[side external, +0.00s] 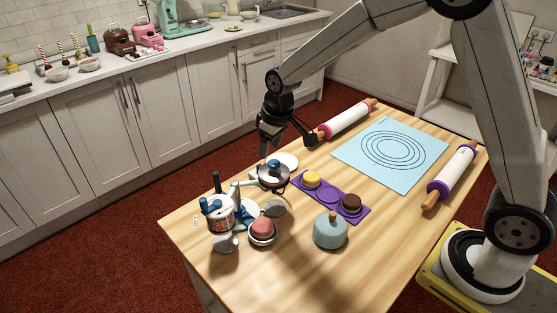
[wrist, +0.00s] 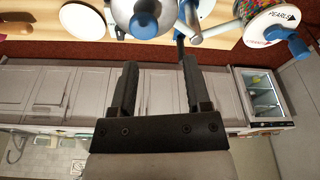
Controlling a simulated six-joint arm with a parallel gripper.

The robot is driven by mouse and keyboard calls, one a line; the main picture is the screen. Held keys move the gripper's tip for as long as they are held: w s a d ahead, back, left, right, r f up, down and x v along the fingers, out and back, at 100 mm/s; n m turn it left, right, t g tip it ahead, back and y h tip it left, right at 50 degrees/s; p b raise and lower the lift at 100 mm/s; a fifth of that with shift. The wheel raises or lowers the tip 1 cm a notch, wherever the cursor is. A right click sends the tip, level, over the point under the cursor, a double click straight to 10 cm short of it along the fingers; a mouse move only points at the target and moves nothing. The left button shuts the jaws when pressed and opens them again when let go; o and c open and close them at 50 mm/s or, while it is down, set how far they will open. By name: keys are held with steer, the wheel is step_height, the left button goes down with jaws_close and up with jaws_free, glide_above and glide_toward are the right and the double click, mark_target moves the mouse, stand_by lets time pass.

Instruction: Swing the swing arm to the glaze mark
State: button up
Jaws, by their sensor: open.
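A small turntable stand at the left of the wooden table carries a jar of coloured pearls (side external: 221,213) with blue fittings. A grey arm, apparently the swing arm (side external: 247,184), reaches from it towards a round grey head with a blue knob (side external: 273,176). In the wrist view the grey head (wrist: 124,14) and its blue knob (wrist: 145,24) are at the top, beyond my fingertips. The pearl jar (wrist: 268,20) is at the upper right there. My gripper (side external: 268,150) is open and empty, just above and behind the head; its fingers (wrist: 157,68) are apart. I cannot make out a glaze mark.
A pink cake (side external: 262,228), a grey-blue lidded pot (side external: 330,232) and a purple tray (side external: 330,196) with yellow and brown cakes stand nearby. A white disc (side external: 287,160) lies behind the head. A blue mat (side external: 350,152) and two rolling pins (side external: 347,117) (side external: 453,172) are farther right.

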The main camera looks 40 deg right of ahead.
mark_target(216, 173)
steer(key=shift+w+a+f+n+g+y, duration=0.1)
steer(key=shift+w+a+f+n, duration=0.85)
steer(key=shift+w, duration=1.6)
steer(key=shift+w+a+f+n+g+y, duration=0.1)
steer(key=shift+w+a+f, duration=0.35)
steer(key=shift+w+a, duration=1.5)
steer(key=shift+w+a+f+n+g+y, duration=0.1)
steer(key=shift+w+a+f+n, duration=0.55)
steer(key=shift+w, duration=2.45)
steer(key=shift+f, duration=0.25)
steer(key=shift+f, duration=4.5)
jaws_close()
steer(key=shift+a, duration=0.1)
steer(key=shift+s+a+f, duration=0.1)
steer(key=shift+s+a, duration=0.05)
steer(key=shift+a, duration=0.5)
steer(key=shift+s+a, duration=0.15)
steer(key=shift+a, duration=0.5)
